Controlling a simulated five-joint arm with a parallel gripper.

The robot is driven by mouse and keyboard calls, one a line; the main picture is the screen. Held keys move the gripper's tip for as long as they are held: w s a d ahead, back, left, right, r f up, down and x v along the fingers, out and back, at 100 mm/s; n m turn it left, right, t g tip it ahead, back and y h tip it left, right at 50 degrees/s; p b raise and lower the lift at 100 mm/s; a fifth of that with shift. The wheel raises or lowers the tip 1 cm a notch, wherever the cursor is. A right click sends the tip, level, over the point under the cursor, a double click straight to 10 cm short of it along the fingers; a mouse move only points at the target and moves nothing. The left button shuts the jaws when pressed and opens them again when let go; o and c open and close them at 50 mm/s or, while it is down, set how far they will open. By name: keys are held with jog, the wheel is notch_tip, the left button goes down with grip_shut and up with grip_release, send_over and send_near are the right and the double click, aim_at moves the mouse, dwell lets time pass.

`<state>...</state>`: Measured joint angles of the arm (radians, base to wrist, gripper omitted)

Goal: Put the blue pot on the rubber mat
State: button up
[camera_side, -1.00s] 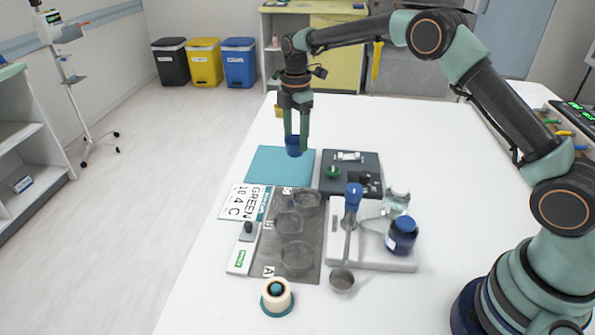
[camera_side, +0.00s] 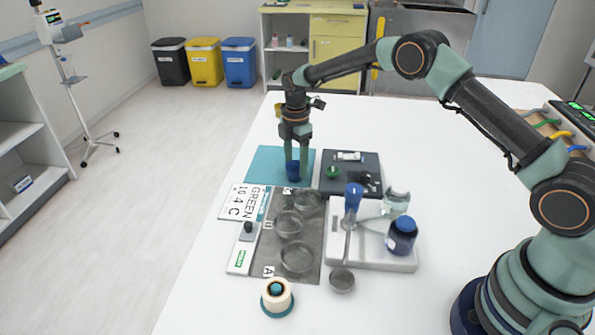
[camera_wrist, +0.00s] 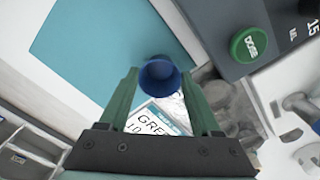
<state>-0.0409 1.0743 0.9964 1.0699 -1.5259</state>
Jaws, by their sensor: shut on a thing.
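The blue pot (camera_side: 293,173) is small and round with an open top. My gripper (camera_side: 292,170) is shut on it, one finger on each side. In the wrist view the pot (camera_wrist: 160,84) sits between my fingertips (camera_wrist: 160,78). The flat teal mat (camera_side: 263,165), which looks like the rubber mat, is below; it fills the upper left of the wrist view (camera_wrist: 110,45). In the side view the pot is in front of the mat's right part, low down. I cannot tell whether it touches the mat.
Nearer are a printed card (camera_side: 238,203), a grey tray (camera_side: 308,232) with clear dishes, and a white stand (camera_side: 372,262) with a blue-capped jar (camera_side: 402,236).

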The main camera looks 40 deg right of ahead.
jog(key=o, duration=1.3)
jog(key=shift+f, duration=0.1)
jog(key=s+r+m+t, duration=0.1)
jog(key=s+r+m, duration=0.1)
jog(key=r, duration=0.8)
jog(key=s+r+m, duration=0.2)
jog(key=r, duration=0.7)
jog(key=s+d+r+m+t, duration=0.2)
jog(key=s+r+m, duration=0.35)
jog(key=s, duration=0.25)
jog(key=shift+s+d+f+m+t, duration=0.1)
jog(key=shift+s+f+m+t, duration=0.3)
jog(key=shift+s+m, duration=1.55)
jog(key=shift+s+f+m+t, duration=0.4)
jog(key=shift+s+m, duration=0.5)
jog(key=shift+s, duration=2.1)
jog(key=shift+s+d+f+m+t, duration=0.1)
jog(key=shift+s+f+m+t, duration=0.3)
jog(key=shift+s+m, duration=1.55)
